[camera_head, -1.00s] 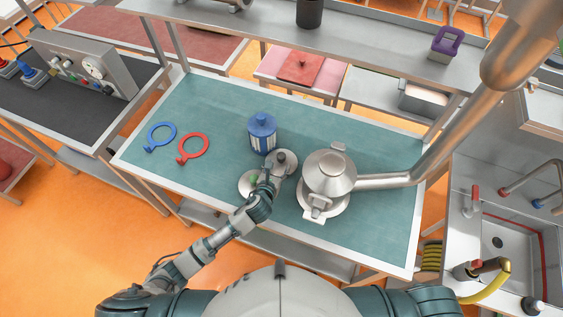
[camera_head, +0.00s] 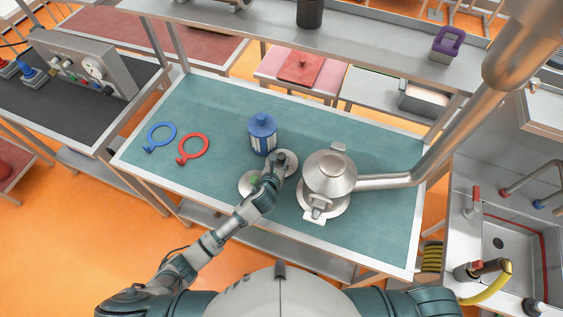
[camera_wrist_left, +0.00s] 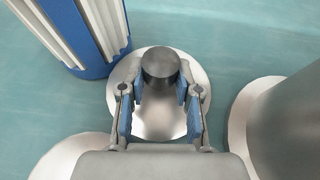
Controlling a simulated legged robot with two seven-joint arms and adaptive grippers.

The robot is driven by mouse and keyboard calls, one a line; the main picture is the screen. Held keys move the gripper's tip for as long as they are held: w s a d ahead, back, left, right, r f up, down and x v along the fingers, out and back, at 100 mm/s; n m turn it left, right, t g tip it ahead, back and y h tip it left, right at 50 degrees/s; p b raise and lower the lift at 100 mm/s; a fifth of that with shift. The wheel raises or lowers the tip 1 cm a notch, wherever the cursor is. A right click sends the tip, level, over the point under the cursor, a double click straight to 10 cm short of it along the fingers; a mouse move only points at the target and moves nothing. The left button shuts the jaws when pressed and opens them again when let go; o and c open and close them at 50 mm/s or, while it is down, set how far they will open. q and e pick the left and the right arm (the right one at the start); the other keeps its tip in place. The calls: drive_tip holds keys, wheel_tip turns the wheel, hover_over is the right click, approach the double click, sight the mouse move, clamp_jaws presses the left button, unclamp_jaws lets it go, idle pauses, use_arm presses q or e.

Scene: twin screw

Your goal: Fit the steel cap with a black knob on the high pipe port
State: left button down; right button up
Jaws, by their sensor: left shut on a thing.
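The steel cap (camera_head: 291,160) is a shiny round disc lying on the teal table just in front of the blue canister. Its black knob (camera_wrist_left: 160,65) sits between my left fingertips in the left wrist view. My left gripper (camera_head: 276,166) is shut on that knob from the near side; its fingers also show in the wrist view (camera_wrist_left: 160,90). The steel pipe assembly (camera_head: 330,170) stands right of the cap, with a thick pipe (camera_head: 440,155) rising to the upper right. I cannot tell which opening is the high port. My right gripper is out of view.
A second steel disc (camera_head: 245,186) with a green knob lies close to my left fingers. The blue canister (camera_head: 263,134) stands just behind the cap. The table's right side is mostly clear.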

sight(281, 157)
use_arm(q)
drive_tip(key=shift+r, duration=0.1)
wheel_tip(281, 157, up, 4)
drive_tip(key=shift+f, duration=0.1)
drive_tip(key=s+a+r, duration=0.1)
drive_tip(key=s, duration=1.5)
drive_tip(key=shift+a+b, duration=0.3)
drive_tip(key=shift+b, duration=0.05)
drive_tip(key=shift+w+a, duration=0.1)
